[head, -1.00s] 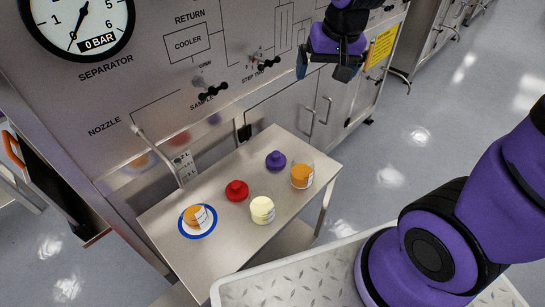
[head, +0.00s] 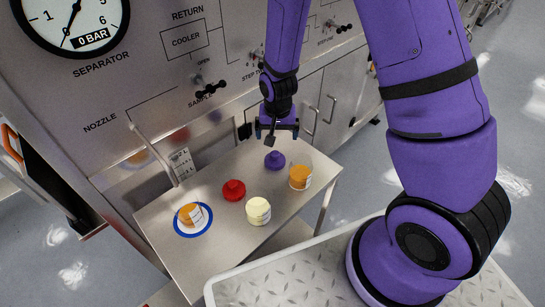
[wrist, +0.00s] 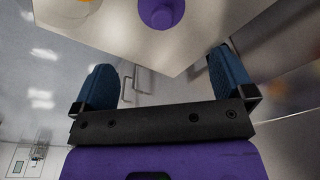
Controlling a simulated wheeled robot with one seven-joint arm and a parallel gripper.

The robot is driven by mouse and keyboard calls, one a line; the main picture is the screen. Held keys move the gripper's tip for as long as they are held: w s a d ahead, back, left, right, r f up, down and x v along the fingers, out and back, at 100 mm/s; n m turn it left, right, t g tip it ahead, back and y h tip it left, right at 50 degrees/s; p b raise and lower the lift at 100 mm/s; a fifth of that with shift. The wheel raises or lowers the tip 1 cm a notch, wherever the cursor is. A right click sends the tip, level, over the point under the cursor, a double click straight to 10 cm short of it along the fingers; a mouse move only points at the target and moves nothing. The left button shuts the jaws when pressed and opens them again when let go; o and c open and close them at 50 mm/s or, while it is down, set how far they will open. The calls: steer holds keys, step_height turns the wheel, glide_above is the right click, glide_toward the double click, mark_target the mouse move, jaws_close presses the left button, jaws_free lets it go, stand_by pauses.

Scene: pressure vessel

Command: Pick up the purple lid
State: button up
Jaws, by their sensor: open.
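The purple lid (head: 275,160) sits knob up on the steel side table (head: 236,160), near its back edge. It also shows at the top of the wrist view (wrist: 160,12), beyond the fingers. My gripper (head: 276,131) is open and empty, above and behind the lid in the head view, apart from it. In the wrist view its two blue fingers (wrist: 160,80) are spread wide with nothing between them.
A jar with orange contents (head: 301,175) stands just right of the lid. A red lid (head: 233,190), a cream jar (head: 258,211) and an orange item on a blue-rimmed plate (head: 193,219) are also on the table. The vessel's panel (head: 225,50) rises behind.

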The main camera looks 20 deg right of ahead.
mark_target(275, 153)
steer(key=shift+a+f, duration=0.1)
steer(key=shift+f, duration=0.7)
steer(key=shift+w+f, duration=0.2)
steer(key=shift+f, duration=1.6)
steer(key=shift+w+f, duration=0.25)
steer(key=shift+f, duration=1.5)
steer(key=shift+w+f, duration=0.2)
steer(key=shift+f, duration=1.6)
steer(key=shift+c, duration=0.5)
steer(key=c, duration=0.7)
